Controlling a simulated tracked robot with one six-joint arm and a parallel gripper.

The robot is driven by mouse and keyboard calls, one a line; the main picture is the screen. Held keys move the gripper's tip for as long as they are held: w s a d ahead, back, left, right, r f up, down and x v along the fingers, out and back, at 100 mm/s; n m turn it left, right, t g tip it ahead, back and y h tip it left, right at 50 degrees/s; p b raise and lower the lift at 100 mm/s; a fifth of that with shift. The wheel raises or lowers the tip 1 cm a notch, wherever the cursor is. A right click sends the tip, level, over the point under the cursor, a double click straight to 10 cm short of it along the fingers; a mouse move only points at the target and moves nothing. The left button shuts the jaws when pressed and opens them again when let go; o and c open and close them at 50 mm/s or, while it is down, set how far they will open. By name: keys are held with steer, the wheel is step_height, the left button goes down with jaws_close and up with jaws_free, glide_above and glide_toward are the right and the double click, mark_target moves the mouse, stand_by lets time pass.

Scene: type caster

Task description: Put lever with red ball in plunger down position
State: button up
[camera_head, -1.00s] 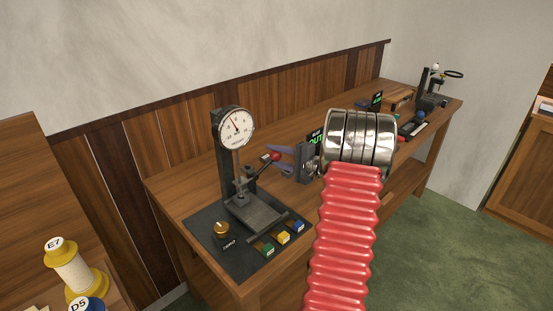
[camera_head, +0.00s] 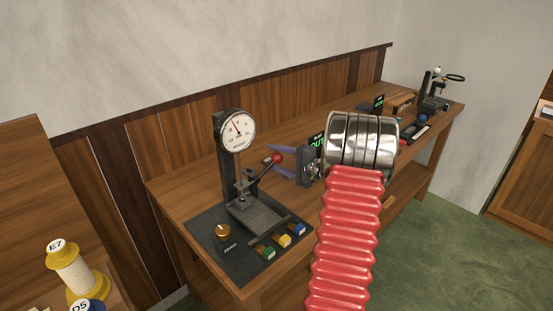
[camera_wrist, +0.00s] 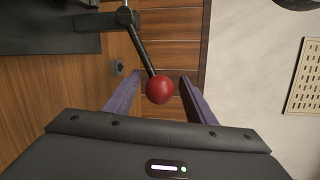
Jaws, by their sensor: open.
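The dial gauge stand (camera_head: 226,150) stands on the workbench with a round white dial (camera_head: 238,130) at its top. Its black lever runs up and to the right from the plunger column and ends in a red ball (camera_head: 277,159). My gripper (camera_head: 265,158) is open, its two purple fingers pointing left at the ball. In the wrist view the red ball (camera_wrist: 160,90) appears between the two spread fingers of my gripper (camera_wrist: 160,78), with a gap on each side. Whether the ball lies at fingertip depth is hard to tell.
A gold zero knob (camera_head: 222,232) and green, yellow and blue buttons (camera_head: 285,241) sit on the stand's dark base. The workbench (camera_head: 180,187) carries more instruments at its far right. Yellow spools (camera_head: 72,270) stand at lower left.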

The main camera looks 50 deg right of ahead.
steer(key=shift+s, duration=0.1)
steer(key=s+d+r, duration=0.1)
steer(key=s+d, duration=0.1)
steer(key=s, duration=1.1)
steer(key=shift+s+r, duration=0.2)
steer(key=shift+r, duration=0.15)
steer(key=shift+a, duration=0.1)
steer(key=w+a+r+n+g+y, duration=0.2)
steer(key=w+a+n+g, duration=0.15)
steer(key=a, duration=1.15)
steer(key=w+a+r+n+g+y, duration=0.25)
steer(key=a+n+g, duration=0.2)
steer(key=a, duration=1.05)
steer(key=s+a+r+n+g+h, duration=0.1)
steer(key=s+a+n+g+h, duration=0.1)
steer(key=s+a+n+h, duration=0.4)
steer(key=shift+s+a+r+n+g+h, duration=0.35)
steer(key=shift+s+a+n, duration=1.75)
steer(key=shift+s+a, duration=3.75)
steer(key=shift+w+a, duration=0.45)
steer(key=shift+a, duration=0.1)
